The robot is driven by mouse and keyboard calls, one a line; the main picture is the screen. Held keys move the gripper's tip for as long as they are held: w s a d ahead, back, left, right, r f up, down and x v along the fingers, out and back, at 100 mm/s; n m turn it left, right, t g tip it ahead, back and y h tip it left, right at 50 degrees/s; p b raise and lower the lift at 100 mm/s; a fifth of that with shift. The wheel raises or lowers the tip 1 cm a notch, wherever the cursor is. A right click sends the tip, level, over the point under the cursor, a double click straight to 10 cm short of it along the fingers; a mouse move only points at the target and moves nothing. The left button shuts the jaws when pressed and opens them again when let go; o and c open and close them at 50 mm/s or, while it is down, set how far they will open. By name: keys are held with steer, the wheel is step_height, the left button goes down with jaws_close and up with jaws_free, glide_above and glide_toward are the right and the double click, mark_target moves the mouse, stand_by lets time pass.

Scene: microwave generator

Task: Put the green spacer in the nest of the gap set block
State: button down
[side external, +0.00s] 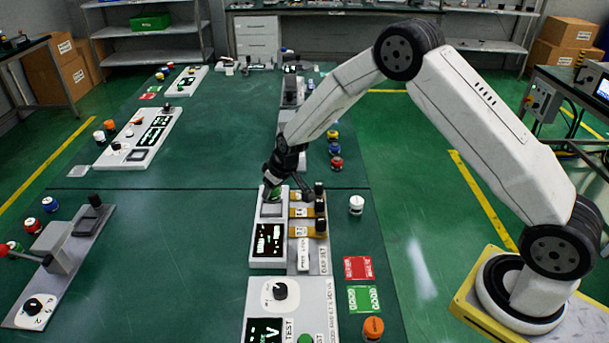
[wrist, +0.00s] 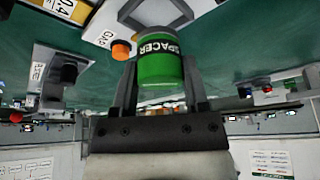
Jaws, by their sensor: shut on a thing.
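The green spacer (wrist: 160,68) is a short green cylinder with a black band reading SPACER and a grey end, seen upside down between the fingers in the wrist view. My gripper (side external: 273,188) is shut on it. In the side view only a little of the spacer's green (side external: 274,196) shows under the dark fingers. They are above the far end of a white unit with a display (side external: 268,243) and a pale square pad (side external: 271,211).
A white-topped cylinder (side external: 356,205) stands right of the block. Red (side external: 357,267) and green (side external: 364,299) mats and an orange cylinder (side external: 373,328) lie nearer. A test panel (side external: 290,308) is in front.

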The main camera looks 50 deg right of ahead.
mark_target(271, 198)
steer(key=shift+w+f, duration=0.3)
steer(key=shift+f, duration=0.05)
steer(key=shift+f, duration=0.1)
steer(key=shift+w+f, duration=0.2)
steer(key=shift+f, duration=1.5)
steer(key=shift+f, duration=0.15)
steer(key=shift+c, duration=0.5)
jaws_free()
steer(key=v, duration=1.2)
